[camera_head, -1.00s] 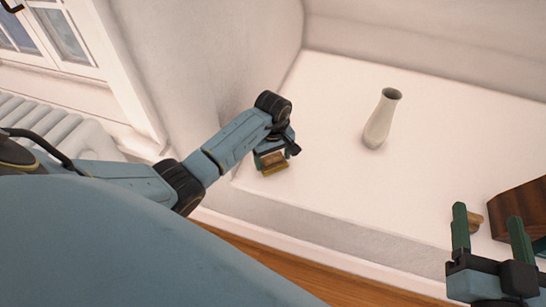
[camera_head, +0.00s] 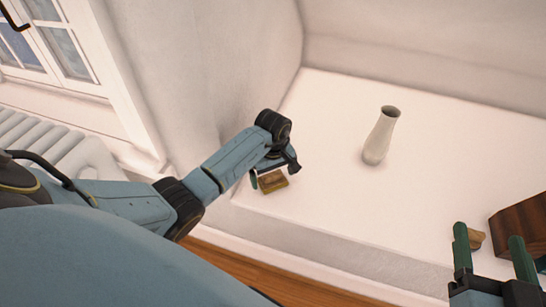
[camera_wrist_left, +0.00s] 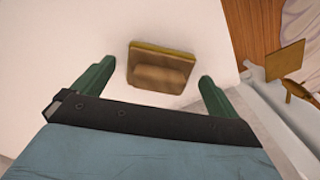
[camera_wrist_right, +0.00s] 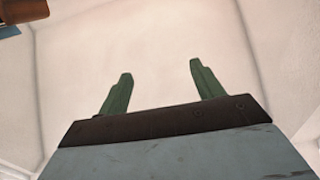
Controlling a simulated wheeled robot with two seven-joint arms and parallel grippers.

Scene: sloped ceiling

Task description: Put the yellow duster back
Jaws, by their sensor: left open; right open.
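The duster (camera_head: 272,181), a small block with a brown top and a yellowish edge, lies on the white ledge near its front left corner. In the left wrist view the duster (camera_wrist_left: 160,68) sits just beyond and between the open fingers, apart from both. My left gripper (camera_head: 268,174) is open and empty at the duster, its fingers partly hidden by the wrist; it also shows in the left wrist view (camera_wrist_left: 156,88). My right gripper (camera_head: 490,243) is open and empty at the lower right; the right wrist view (camera_wrist_right: 160,80) shows only white surfaces between its fingers.
A white vase (camera_head: 380,136) stands upright on the ledge (camera_head: 330,190). A brown wooden box (camera_head: 522,228) and a small tan object (camera_head: 476,239) are at the right, near my right gripper. A wall bounds the ledge at the left. The middle is clear.

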